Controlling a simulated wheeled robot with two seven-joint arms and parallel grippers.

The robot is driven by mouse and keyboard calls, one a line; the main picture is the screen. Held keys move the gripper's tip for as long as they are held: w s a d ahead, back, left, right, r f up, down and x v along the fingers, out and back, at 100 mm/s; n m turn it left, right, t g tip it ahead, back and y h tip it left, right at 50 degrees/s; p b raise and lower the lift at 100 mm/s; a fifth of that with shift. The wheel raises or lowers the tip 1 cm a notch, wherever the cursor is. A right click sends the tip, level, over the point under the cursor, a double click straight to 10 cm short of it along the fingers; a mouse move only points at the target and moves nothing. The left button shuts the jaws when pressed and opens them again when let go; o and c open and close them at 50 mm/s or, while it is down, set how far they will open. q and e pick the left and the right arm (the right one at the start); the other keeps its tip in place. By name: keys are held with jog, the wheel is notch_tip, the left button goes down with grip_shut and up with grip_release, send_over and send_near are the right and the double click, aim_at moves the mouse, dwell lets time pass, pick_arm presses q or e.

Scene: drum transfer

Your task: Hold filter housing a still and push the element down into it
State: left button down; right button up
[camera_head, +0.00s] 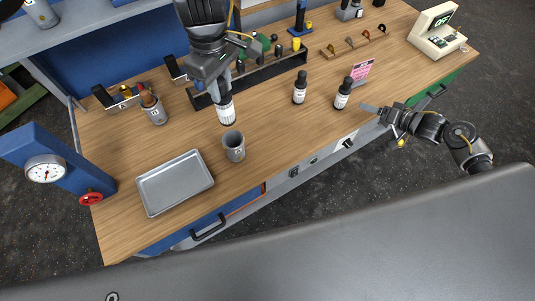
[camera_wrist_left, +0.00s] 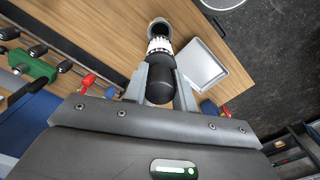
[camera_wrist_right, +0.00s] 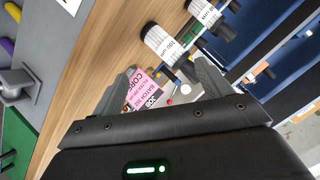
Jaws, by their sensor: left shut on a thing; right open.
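My left gripper (camera_head: 232,80) is shut on the black cap of the filter element (camera_head: 226,115), which has a white ridged body and hangs upright, white end down. In the left wrist view the black cap (camera_wrist_left: 160,88) sits between the fingers. A grey open cup, the filter housing (camera_head: 235,153), stands on the bench just below and in front of the element. Its dark mouth shows past the element in the left wrist view (camera_wrist_left: 160,24). I cannot read a letter on it. My right gripper (camera_head: 370,108) is open and empty at the bench's front edge, well right of the housing.
A metal tray (camera_head: 176,183) lies left of the housing. Another grey cup (camera_head: 157,116) with something brown in it stands behind. Two black-capped white elements (camera_head: 299,95) (camera_head: 342,100) and a pink card (camera_head: 362,70) stand to the right. Bench around the housing is clear.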

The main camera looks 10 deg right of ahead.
notch_tip(320, 180, up, 4)
jog(key=a+n+y, duration=0.1)
jog(key=a+n, duration=0.2)
jog(key=n+g+y, duration=0.2)
jog(key=n+y, duration=0.1)
jog(key=n, duration=2.8)
send_near(243, 151)
jog(key=w+d, duration=0.2)
jog(key=d, duration=0.1)
jog(key=w+d, duration=0.6)
jog(key=d, duration=0.1)
jog(key=s+a+n, duration=0.1)
jog(key=a+n, duration=0.2)
jog(key=n, duration=0.1)
jog(key=s+a+n+g, duration=0.1)
jog(key=s+a+n, duration=0.1)
jog(key=a+n, duration=0.1)
jog(key=s+a+n, duration=0.2)
jog(key=n, duration=0.4)
jog(key=shift+a+f+y, duration=0.35)
jog(key=shift+a+y, duration=0.05)
jog(key=shift+s+a+n+g, duration=0.4)
jog(key=shift+s+a+n, duration=0.2)
jog(key=shift+n, duration=0.7)
jog(key=x, duration=1.2)
jog(key=c, duration=1.4)
